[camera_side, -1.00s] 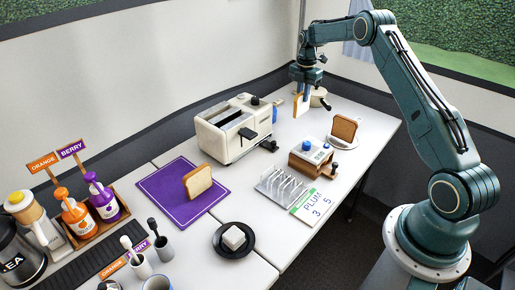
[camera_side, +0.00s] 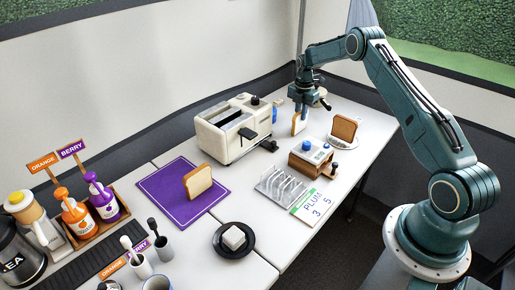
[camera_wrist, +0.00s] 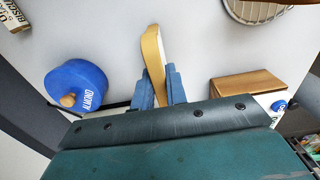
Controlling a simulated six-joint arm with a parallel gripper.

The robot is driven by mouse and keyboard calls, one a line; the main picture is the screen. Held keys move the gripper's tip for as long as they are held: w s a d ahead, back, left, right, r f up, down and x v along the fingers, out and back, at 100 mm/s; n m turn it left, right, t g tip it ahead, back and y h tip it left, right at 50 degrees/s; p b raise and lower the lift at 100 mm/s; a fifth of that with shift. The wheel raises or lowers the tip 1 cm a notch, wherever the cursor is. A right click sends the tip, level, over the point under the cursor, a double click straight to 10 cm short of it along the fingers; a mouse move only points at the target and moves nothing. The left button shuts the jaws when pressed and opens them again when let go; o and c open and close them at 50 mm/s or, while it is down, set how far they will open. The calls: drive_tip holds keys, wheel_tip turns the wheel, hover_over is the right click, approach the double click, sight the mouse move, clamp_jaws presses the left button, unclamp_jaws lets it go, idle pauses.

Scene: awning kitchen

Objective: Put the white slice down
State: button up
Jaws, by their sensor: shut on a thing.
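My gripper (camera_side: 303,108) is shut on the white slice (camera_side: 298,125), a pale bread slice with a tan crust. It holds the slice upright, between the toaster and the plate with another slice. In the wrist view the slice (camera_wrist: 153,55) stands edge-on between the two blue fingertips (camera_wrist: 158,88). The slice hangs low over the white table (camera_side: 350,185); I cannot tell whether its bottom edge touches. A second slice (camera_side: 198,183) stands on the purple mat (camera_side: 165,198), and a browner slice (camera_side: 344,129) stands on the white plate (camera_side: 358,143).
The cream toaster (camera_side: 225,140) stands to the left. A wooden box with blue knobs (camera_side: 308,158), a wire rack (camera_side: 280,187) and a PLUM card (camera_side: 305,205) are nearer. The wrist view shows a blue ALMOND container (camera_wrist: 75,82) left of the slice. White tabletop around the slice is clear.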

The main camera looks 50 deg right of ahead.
drive_tip(key=shift+f, duration=0.2)
drive_tip(key=o, duration=0.8)
wheel_tip(320, 180, up, 12)
drive_tip(key=shift+r, duration=0.15)
idle(0.5)
idle(0.5)
